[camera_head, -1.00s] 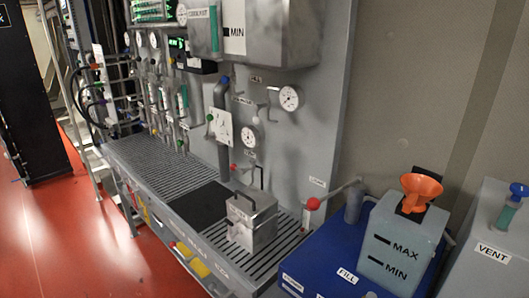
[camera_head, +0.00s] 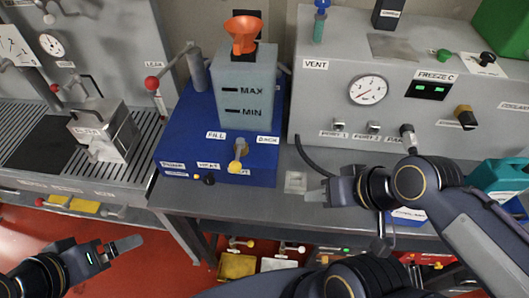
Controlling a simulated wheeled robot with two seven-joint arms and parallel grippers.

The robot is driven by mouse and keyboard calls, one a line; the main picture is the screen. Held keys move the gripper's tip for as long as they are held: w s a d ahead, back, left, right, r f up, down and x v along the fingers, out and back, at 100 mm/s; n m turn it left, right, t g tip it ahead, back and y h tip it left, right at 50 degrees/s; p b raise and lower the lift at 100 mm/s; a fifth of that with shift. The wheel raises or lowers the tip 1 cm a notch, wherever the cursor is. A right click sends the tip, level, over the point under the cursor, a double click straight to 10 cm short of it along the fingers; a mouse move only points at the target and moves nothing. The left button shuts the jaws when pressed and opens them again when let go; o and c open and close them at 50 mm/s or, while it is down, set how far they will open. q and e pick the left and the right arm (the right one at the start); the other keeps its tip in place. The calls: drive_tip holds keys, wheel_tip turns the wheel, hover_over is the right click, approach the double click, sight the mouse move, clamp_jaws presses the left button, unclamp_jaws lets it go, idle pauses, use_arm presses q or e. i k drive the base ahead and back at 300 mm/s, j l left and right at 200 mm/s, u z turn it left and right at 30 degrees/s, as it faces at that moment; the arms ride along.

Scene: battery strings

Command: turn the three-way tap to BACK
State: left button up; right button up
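The three-way tap (camera_head: 237,158) is a small yellow handle on the front of the blue unit (camera_head: 262,152), below a grey MAX/MIN tank (camera_head: 246,92). A FILL label (camera_head: 216,135) is at its upper left, and a label that looks like BACK (camera_head: 267,140) is at its upper right. Another label is partly behind the handle. My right gripper (camera_head: 317,193) is over the bench, to the right of the tap and apart from it. My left gripper (camera_head: 122,246) is low at the left, in front of the bench. Neither finger gap shows clearly.
An orange funnel (camera_head: 243,33) tops the tank. A red-knobbed lever (camera_head: 153,83) stands left of the blue unit. A grey VENT cabinet (camera_head: 316,92) with a gauge is behind my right gripper. A dark hose (camera_head: 302,153) curves near the bench.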

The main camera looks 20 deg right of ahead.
sight(235, 166)
drive_tip(key=z, duration=0.3)
drive_tip(key=j+z, duration=0.2)
drive_tip(key=z, duration=0.15)
drive_tip(key=k+j+z, duration=0.1)
drive_tip(key=z, duration=0.25)
drive_tip(key=k+j+z, duration=0.1)
drive_tip(key=z, duration=0.2)
drive_tip(key=j, duration=0.1)
